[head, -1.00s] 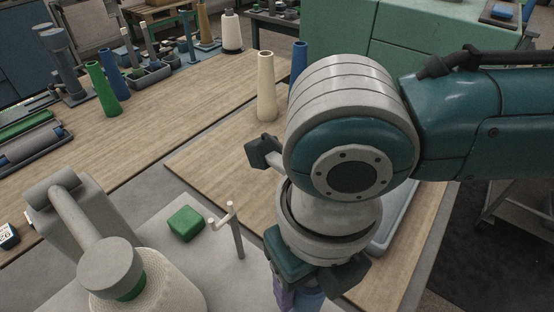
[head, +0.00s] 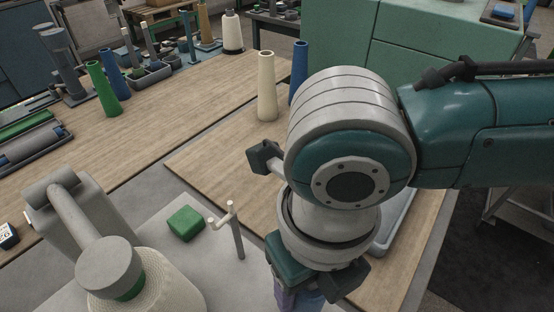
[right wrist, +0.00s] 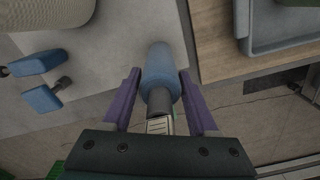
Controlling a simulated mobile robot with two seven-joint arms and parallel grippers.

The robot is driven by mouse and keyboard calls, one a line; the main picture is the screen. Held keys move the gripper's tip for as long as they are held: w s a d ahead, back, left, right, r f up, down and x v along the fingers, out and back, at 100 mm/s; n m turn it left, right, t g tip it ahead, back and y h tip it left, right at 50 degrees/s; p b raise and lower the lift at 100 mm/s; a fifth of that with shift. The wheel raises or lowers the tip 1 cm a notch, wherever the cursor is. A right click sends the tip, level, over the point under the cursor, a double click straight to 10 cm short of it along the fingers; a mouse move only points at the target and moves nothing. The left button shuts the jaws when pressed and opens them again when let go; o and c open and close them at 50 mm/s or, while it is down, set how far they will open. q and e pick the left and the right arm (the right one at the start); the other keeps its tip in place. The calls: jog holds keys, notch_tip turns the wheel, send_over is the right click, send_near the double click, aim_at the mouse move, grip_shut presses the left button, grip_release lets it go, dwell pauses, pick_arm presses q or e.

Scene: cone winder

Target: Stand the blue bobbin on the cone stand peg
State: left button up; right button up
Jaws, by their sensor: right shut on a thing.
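In the right wrist view a blue tapered bobbin (right wrist: 160,68) lies between the two purple fingers of my right gripper (right wrist: 160,78), which is shut on it. A dark grey round end shows at its near end. In the head view my right gripper (head: 300,297) is at the bottom edge, pointing down, with its fingertips cut off and the bobbin mostly hidden. I cannot pick out the cone stand peg with certainty; a grey forked post (head: 234,232) stands left of the gripper. My left gripper is not in view.
A cream cone (head: 267,85) and another blue cone (head: 299,70) stand on the wooden table behind my right arm. A green block (head: 186,222) and a white yarn package (head: 150,290) are left of the post. A grey tray (right wrist: 278,25) is partly visible.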

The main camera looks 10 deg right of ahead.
dwell(0.3)
dwell(0.4)
jog(key=o, duration=1.4)
jog(key=shift+c, duration=0.2)
jog(key=shift+r+p, duration=0.1)
jog(key=shift+p, duration=0.2)
notch_tip(320, 180, up, 7)
jog(key=p, duration=0.7)
jog(key=shift+r+p, duration=0.4)
jog(key=shift+p, duration=0.1)
jog(key=shift+r, duration=0.1)
